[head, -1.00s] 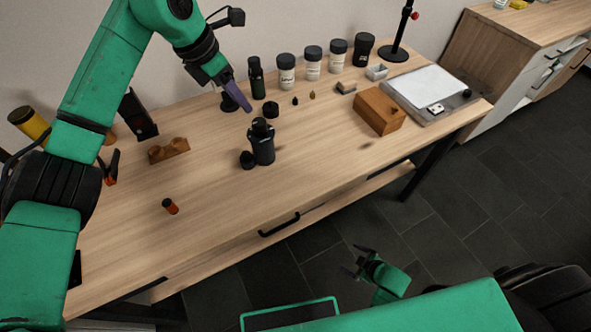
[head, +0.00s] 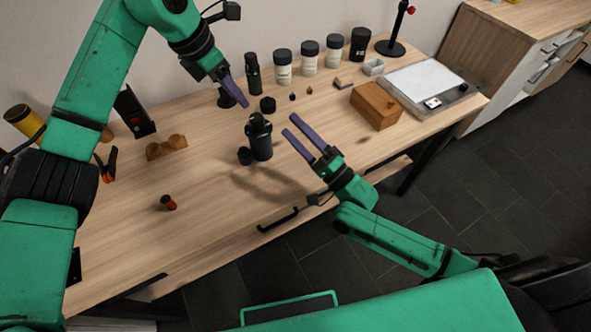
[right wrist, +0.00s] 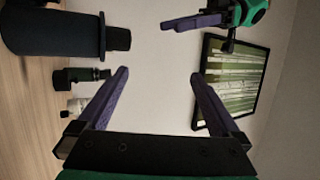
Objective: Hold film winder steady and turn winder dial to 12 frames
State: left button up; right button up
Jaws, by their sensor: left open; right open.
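The film winder (head: 260,143) looks like a dark upright cylinder with a black knob-like top, the winder dial (head: 258,121). It stands on the wooden table, and in the right wrist view a large dark body (right wrist: 52,35) at the upper left appears to be it, lying sideways in the picture. My left gripper (head: 238,98), with purple fingers, is open and empty above and behind the winder. My right gripper (head: 291,125) is open and empty, to the right of the winder and apart from it. Its two fingers (right wrist: 158,75) show spread in the right wrist view.
A small black round piece (head: 245,156) sits against the winder's left side, and a black cap (head: 268,104) lies behind it. Several canisters (head: 283,67) line the back. A wooden box (head: 376,106) and a light panel (head: 425,82) stand right. The front middle table is mostly clear.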

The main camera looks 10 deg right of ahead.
jog(key=w+d+r+m+t+h, duration=0.3)
jog(key=w+r+m+h, duration=0.25)
jog(key=m, duration=0.85)
jog(key=m+g, duration=0.5)
jog(key=m, duration=0.2)
send_near(260, 138)
jog(key=shift+y, duration=0.25)
jog(key=f, duration=0.1)
jog(key=d+f, duration=0.2)
jog(key=shift+s+d+f, duration=0.1)
jog(key=shift+d+f, duration=0.15)
jog(key=shift+f, duration=0.15)
jog(key=x, duration=1.4)
jog(key=shift+w+a+f, duration=0.2)
jog(key=shift+a+f, duration=0.05)
jog(key=shift+f, duration=0.05)
jog(key=shift+c, duration=0.3)
